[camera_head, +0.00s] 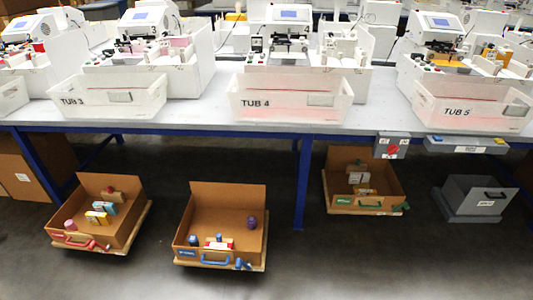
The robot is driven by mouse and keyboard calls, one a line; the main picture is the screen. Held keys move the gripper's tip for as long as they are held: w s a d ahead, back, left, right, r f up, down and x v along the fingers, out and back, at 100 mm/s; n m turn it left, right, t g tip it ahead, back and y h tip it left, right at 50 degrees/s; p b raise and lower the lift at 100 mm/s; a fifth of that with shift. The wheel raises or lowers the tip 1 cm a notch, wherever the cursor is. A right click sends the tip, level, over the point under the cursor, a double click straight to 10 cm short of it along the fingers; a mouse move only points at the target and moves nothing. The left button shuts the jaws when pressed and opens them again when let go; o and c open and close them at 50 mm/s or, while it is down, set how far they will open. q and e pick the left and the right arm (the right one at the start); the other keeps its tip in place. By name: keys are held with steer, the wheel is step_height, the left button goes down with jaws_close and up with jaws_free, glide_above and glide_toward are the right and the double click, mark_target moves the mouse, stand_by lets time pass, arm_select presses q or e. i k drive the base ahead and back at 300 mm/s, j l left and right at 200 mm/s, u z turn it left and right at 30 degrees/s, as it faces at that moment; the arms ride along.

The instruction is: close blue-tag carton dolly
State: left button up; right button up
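The blue-tag carton dolly (225,198) is a brown open-topped box on a low flat base, standing on the floor left of centre, in front of the table. Its tall back flap stands upright, so the top is open. A blue tag (187,253) and a blue handle (214,260) are on its front. A small blue part (242,264) sits at its front right corner. Inside are a purple item (252,222) at the right and a few small items near the front. Neither of my grippers is in view.
A red-handled carton dolly (98,183) stands to the left, a green-tag one (345,155) to the right, partly under the table. A grey bin (481,188) stands farther right. A blue table leg (303,185) is right of the blue-tag carton. The floor in front (350,260) is clear.

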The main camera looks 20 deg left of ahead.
mark_target(212, 208)
steer(key=u, duration=1)
steer(key=z, duration=0.1)
steer(key=i+l, duration=0.05)
